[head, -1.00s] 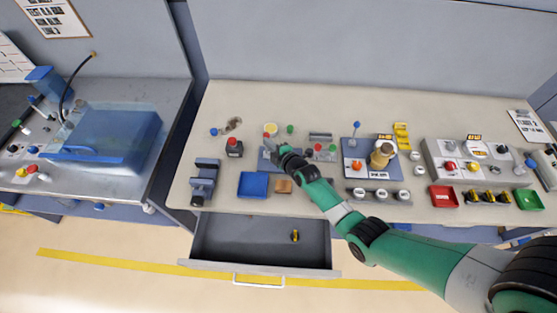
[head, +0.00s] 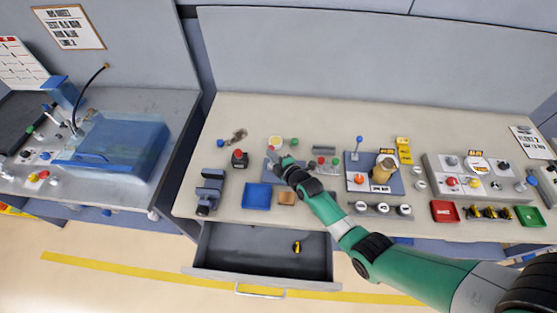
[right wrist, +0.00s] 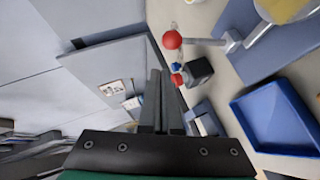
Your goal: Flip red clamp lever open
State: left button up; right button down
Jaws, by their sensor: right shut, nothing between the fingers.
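The clamp lever is grey with a red ball knob (right wrist: 172,40); its arm runs right to a grey joint in the right wrist view. It stands by a blue base plate (right wrist: 265,42). In the head view the red knob (head: 270,150) is small, close to my right gripper (head: 277,157), which hides part of the fixture. My right gripper (right wrist: 160,74) is shut and empty in the right wrist view. Its fingertips appear below and slightly left of the knob; whether they touch the lever I cannot tell. My left gripper is not in view.
A black box with a red button (head: 239,160) stands left of the clamp plate. A blue tray (head: 257,196) and a brown block (head: 287,198) lie in front. An open drawer (head: 225,240) juts out below.

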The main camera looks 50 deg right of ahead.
pick_arm(q)
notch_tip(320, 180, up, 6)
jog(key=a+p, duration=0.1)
jog(key=p, duration=0.3)
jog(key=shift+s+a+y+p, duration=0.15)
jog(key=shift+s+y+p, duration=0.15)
jog(key=shift+p, duration=0.1)
pick_arm(e)
jog(key=w+a+r+v, duration=0.1)
jog(key=r+v, duration=0.1)
jog(key=v, duration=1)
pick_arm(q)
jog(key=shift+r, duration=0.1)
pick_arm(e)
jog(key=shift+w+a, duration=0.1)
jog(key=shift+w, duration=0.05)
